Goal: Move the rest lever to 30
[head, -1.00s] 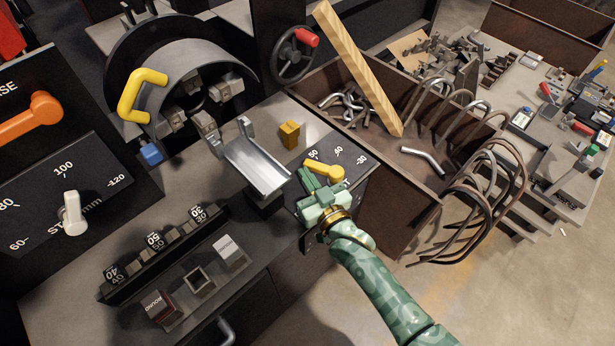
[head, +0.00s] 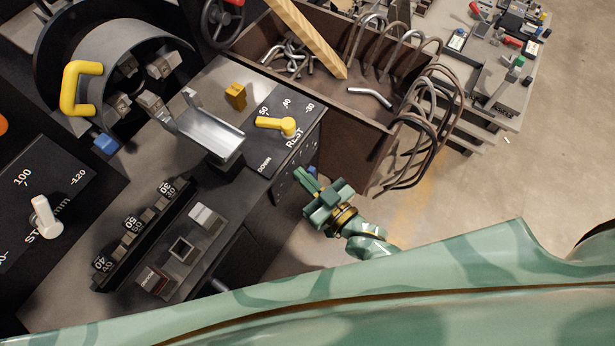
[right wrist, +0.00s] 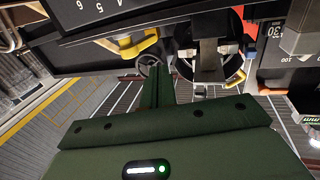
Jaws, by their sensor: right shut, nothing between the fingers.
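The yellow rest lever (head: 277,125) sits on the black REST panel (head: 262,147), marked DOWN, 50, 40 and 30. Its free end points left in the head view, close to the 50 mark and away from 30. My right gripper (head: 307,178) is shut and empty, beyond the panel's front edge and apart from the lever. Its closed fingers also show in the right wrist view (right wrist: 161,85). A yellow part (right wrist: 130,44) shows in the right wrist view; I cannot tell if it is the lever. My left gripper is not in view.
A brown bin (head: 345,125) with bent tubes and a wooden bar stands right of the panel. A metal trough (head: 212,138) and a yellow block (head: 236,95) are left of the lever. The floor (head: 475,185) at right is open.

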